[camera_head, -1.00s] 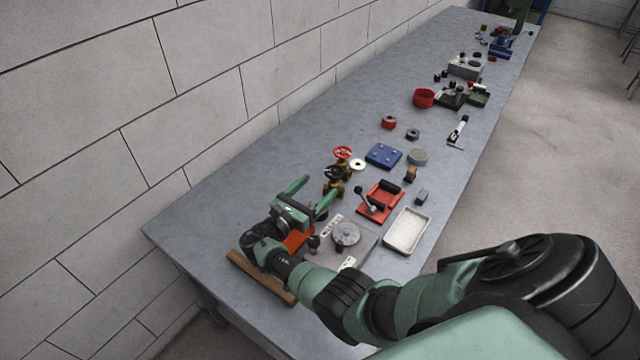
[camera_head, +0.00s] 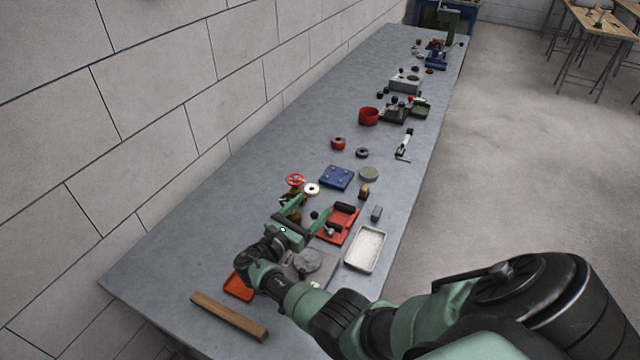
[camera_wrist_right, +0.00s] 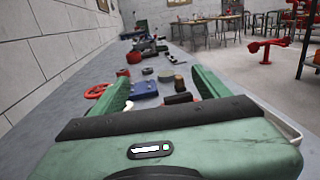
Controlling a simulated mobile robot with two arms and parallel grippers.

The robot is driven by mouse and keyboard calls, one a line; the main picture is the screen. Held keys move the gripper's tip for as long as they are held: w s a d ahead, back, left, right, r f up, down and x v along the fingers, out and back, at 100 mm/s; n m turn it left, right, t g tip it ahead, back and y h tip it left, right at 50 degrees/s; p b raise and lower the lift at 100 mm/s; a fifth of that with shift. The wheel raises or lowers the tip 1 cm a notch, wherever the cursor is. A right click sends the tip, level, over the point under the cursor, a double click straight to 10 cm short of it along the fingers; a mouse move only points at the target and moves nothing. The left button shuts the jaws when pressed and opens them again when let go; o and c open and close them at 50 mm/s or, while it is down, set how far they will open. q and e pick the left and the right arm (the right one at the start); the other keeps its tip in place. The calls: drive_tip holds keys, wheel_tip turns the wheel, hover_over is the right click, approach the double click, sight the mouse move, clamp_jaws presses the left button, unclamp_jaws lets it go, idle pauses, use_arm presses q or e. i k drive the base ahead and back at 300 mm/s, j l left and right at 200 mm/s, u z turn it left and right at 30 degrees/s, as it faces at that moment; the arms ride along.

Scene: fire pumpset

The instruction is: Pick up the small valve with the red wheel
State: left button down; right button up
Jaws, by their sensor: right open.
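The valve with the red wheel (camera_head: 295,180) stands on the bench near the wall. Its red wheel also shows at the left in the right wrist view (camera_wrist_right: 97,91), just outside the left finger. The valve's body is largely hidden. My right gripper (camera_head: 308,212) is open, its fingers pointing along the bench, a little short of the red wheel and to its right. No object is clearly held between the fingers (camera_wrist_right: 160,80). A second valve, with a dark wheel, is mostly hidden behind the gripper. My left gripper is not in view.
A white ring (camera_head: 312,189), a blue plate (camera_head: 336,177) and a red tray with a lever (camera_head: 333,236) lie close by. A white tray (camera_head: 367,248) is at the bench's right edge. The block wall (camera_head: 150,110) runs along the left.

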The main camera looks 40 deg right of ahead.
sight(296, 190)
drive_tip(key=z, duration=1.05)
